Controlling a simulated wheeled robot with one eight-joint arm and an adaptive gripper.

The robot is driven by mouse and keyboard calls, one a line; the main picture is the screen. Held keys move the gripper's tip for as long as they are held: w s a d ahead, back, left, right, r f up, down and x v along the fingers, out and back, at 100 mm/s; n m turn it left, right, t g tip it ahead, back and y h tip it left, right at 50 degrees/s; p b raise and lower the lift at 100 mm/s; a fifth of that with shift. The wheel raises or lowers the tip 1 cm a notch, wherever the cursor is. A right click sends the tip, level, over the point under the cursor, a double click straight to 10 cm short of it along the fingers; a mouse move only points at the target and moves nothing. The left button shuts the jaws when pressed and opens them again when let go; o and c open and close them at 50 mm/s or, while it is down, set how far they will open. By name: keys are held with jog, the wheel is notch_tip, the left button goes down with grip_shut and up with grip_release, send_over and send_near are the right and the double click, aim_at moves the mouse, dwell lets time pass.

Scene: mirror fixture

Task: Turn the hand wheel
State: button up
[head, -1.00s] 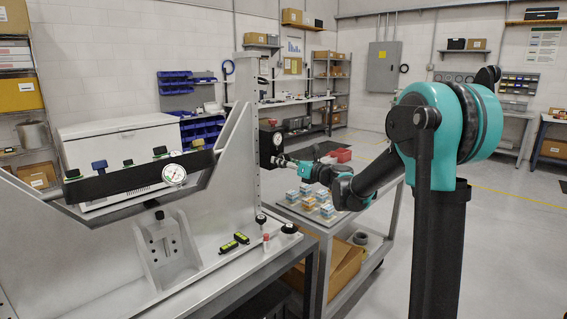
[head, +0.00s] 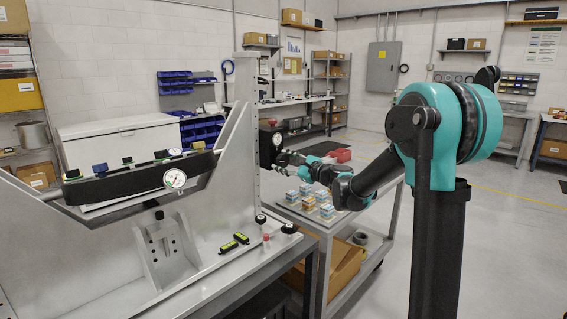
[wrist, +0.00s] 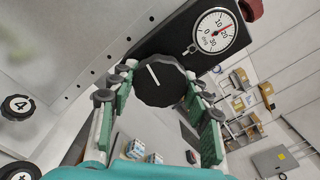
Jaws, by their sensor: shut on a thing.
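The hand wheel is a black knob (wrist: 158,80) with a white line across its face, in the middle of the wrist view. My gripper (wrist: 163,92) has its green and grey fingers on either side of the knob, shut on its rim. In the head view my gripper (head: 287,159) reaches the dark box (head: 266,146) on the fixture's right upright. A round gauge (wrist: 215,30) with a red needle sits on the same dark box. A black beam (head: 115,186) with a white-faced dial (head: 175,180) spans the fixture and looks bowed.
A knob marked 4 (wrist: 17,106) is at the left of the wrist view. A cart (head: 330,228) with several small boxes stands below my arm.

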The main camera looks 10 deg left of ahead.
jog(key=n, duration=0.5)
jog(key=shift+n, duration=0.3)
jog(key=n, duration=1)
jog(key=shift+n, duration=0.4)
jog(key=n, duration=0.5)
jog(key=shift+n, duration=0.3)
jog(key=n, duration=0.5)
jog(key=shift+s, duration=0.1)
jog(key=n, duration=0.5)
jog(key=shift+n, duration=0.4)
jog(key=n, duration=1)
jog(key=shift+n, duration=0.4)
